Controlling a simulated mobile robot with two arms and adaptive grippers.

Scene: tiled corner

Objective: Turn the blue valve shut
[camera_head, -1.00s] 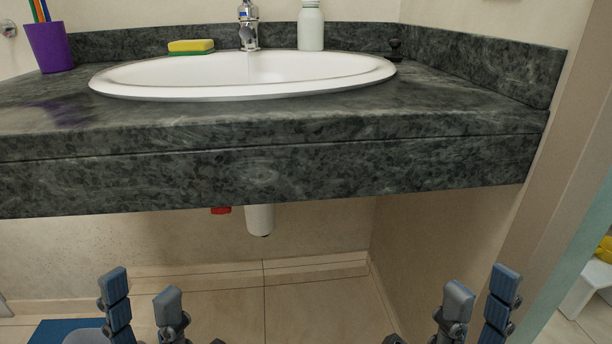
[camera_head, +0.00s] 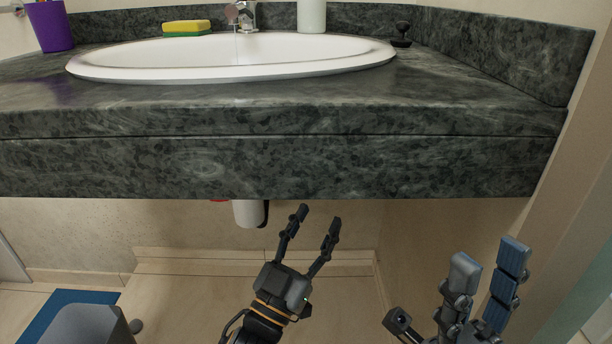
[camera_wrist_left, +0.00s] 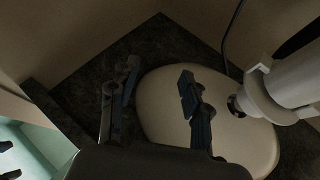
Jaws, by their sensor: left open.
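No blue valve shows in either view; the space under the counter is mostly hidden behind its front edge in the head view. A small red part (camera_head: 218,200) peeks out under the counter, left of the white drain trap (camera_head: 249,213). My left gripper (camera_head: 318,215) is open and empty, pointing up just right of the trap, below the counter edge. In the left wrist view, its fingers (camera_wrist_left: 160,78) stand apart in front of the pale sink underside (camera_wrist_left: 165,100), with the white drain pipe (camera_wrist_left: 285,88) to the right. My right gripper (camera_head: 489,252) is open and empty at lower right.
A grey bin (camera_head: 88,328) stands on a blue mat (camera_head: 50,318) at lower left.

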